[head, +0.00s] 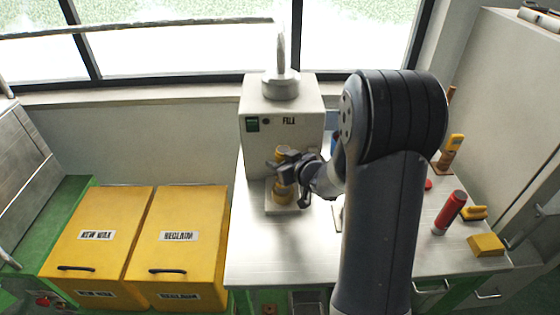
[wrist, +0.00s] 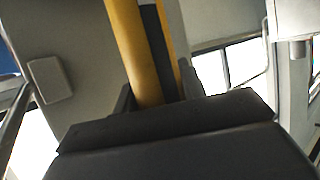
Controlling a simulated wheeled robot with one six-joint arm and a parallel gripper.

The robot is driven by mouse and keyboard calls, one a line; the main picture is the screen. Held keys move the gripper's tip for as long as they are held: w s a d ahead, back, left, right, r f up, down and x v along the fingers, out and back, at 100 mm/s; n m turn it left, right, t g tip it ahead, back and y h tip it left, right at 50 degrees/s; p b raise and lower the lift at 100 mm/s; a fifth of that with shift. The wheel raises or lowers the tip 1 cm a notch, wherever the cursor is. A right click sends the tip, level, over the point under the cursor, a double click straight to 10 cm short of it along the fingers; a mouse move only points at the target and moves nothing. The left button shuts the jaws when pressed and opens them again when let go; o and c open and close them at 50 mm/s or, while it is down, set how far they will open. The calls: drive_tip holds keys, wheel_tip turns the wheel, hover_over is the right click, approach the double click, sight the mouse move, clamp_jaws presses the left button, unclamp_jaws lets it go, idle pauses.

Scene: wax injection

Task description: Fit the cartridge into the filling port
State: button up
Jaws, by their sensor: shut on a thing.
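The cartridge, an amber-yellow cylinder (head: 283,196), is upright in front of the white machine marked FILL (head: 299,143). My gripper (head: 283,171) is shut around its middle, with amber showing above and below the jaws. In the wrist view the cartridge (wrist: 131,45) stands between the two dark fingers (wrist: 156,98). Its lower end is over the machine's pale front ledge (head: 278,208). I cannot tell whether it touches the ledge, and no port opening can be made out.
The steel bench (head: 255,260) is clear in front of the machine. A red cylinder (head: 450,212), a yellow block (head: 486,245) and a yellow-handled brush (head: 475,212) lie at the right. Yellow bins marked NEW WAX (head: 105,212) and RECLAIM (head: 183,212) stand at the left.

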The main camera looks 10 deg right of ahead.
drive_tip(key=shift+s+a+f+b, duration=0.1)
drive_tip(key=shift+s+f+b, duration=0.05)
drive_tip(key=shift+f+b, duration=1.2)
drive_tip(key=shift+f, duration=0.15)
drive_tip(key=o, duration=1.2)
